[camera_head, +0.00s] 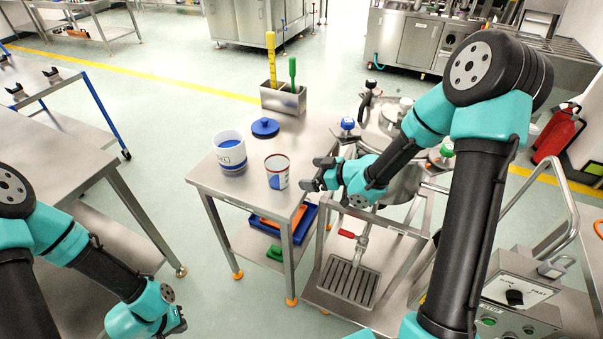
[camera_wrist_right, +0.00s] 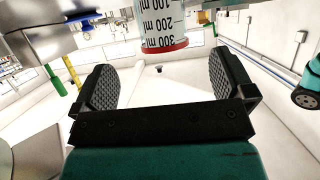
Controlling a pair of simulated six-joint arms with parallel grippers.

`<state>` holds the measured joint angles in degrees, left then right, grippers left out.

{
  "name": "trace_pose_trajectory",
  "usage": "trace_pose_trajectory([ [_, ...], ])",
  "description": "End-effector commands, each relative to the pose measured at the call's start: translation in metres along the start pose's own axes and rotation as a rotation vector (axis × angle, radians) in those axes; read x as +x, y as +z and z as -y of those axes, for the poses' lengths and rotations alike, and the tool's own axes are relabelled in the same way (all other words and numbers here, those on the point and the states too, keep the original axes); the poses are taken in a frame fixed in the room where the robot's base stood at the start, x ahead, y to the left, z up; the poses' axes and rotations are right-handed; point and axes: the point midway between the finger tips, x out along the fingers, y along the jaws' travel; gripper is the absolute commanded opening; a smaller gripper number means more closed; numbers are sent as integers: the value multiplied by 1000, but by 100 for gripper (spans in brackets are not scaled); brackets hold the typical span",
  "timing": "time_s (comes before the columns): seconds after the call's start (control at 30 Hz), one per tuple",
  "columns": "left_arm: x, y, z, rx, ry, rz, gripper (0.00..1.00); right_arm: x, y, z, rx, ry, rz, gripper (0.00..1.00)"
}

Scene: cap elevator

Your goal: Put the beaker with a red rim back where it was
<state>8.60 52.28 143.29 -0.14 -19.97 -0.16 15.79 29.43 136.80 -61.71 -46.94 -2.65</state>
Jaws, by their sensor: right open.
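The beaker with a red rim (camera_head: 277,172) stands upright on the small steel table, near its right edge, with blue on its side. In the right wrist view the beaker (camera_wrist_right: 163,28) appears upside down at the top, its red rim and ml marks showing, beyond the fingers. My right gripper (camera_head: 314,175) is open and empty, just right of the beaker, its fingers pointing towards it; the open fingers (camera_wrist_right: 165,85) also show in the wrist view. My left gripper (camera_head: 180,322) is low at the left, partly hidden, and its jaws cannot be made out.
A larger white container with blue contents (camera_head: 230,152) stands left of the beaker, with a blue lid (camera_head: 265,127) behind. A steel holder (camera_head: 284,98) with yellow and green tools is at the back. A steel vessel on a frame (camera_head: 400,185) stands right of the table.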

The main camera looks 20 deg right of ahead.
Motion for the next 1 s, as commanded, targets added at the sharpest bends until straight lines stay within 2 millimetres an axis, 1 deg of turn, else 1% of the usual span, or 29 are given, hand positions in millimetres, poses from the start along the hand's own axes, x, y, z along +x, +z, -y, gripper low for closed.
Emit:
trace_pose_trajectory([
  [0.03, 0, 0, 0, 0, 0, 0, 0, -4, 0, 0, 1, 1, 0, 100],
  [0.13, 0, 0, 0, 0, 0, 0, 0, -6, 0, 0, 1, 0, 1, 100],
  [0.77, 0, 0, 0, 0, 0, 0, 0, -6, 1, 0, 4, 1, 3, 100],
  [0.87, 0, 0, 0, 0, 0, 0, 0, -2, 10, 2, 31, 8, 23, 100],
  [0.97, 0, 0, 0, 0, 0, 0, 0, 4, 31, 6, 102, 27, 73, 100],
  [1.0, 0, 0, 0, 0, 0, 0, 0, 7, 43, 9, 143, 39, 102, 100],
])
